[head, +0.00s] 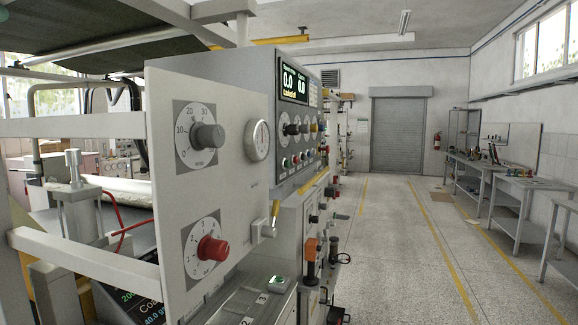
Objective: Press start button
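The machine's light grey control cabinet (262,95) stands at the middle of the head view. Its upper panel has a row of small coloured buttons (297,159), some green and some red, below several round dials (297,128). A green button (279,282) sits on a low ledge in front of the cabinet, near the bottom of the view. No label reading start can be made out, so I cannot tell which button it is. My gripper is not in view.
A pale front plate with a grey knob (208,136), a red knob (213,248) and a gauge (258,141) stands close at left. Levers and an orange-topped handle (310,248) stick out along the machine's side. The floor aisle (400,240) at right is clear; workbenches (522,185) line the right wall.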

